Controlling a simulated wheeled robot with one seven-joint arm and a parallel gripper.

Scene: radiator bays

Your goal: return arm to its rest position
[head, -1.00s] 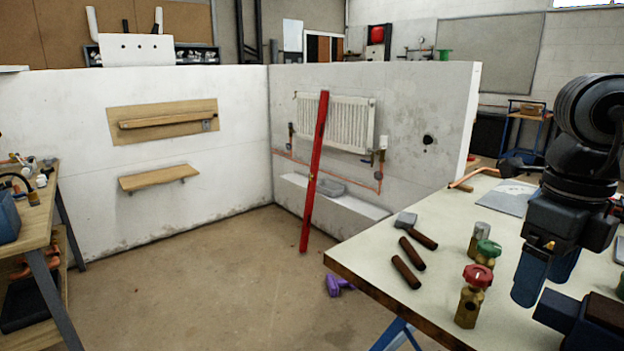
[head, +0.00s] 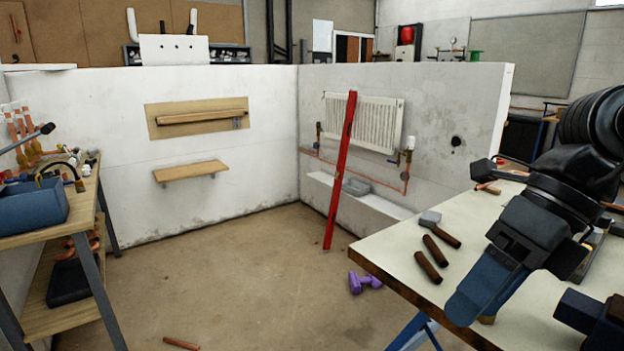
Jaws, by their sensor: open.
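My arm is at the right of the head view. My gripper (head: 468,300) hangs low over the worktable (head: 400,235), tilted down and to the left. Its blue fingers overlap from this angle, and nothing shows between them. The gripper hides the part of the tabletop behind it, where only a bit of brass (head: 487,320) shows under the fingers.
A hammer (head: 440,228) and a dark brown handle (head: 431,265) lie left of my gripper on the table. A red level (head: 341,170) leans before the radiator (head: 375,122). A purple tool (head: 364,282) and a copper pipe (head: 181,343) lie on the open floor.

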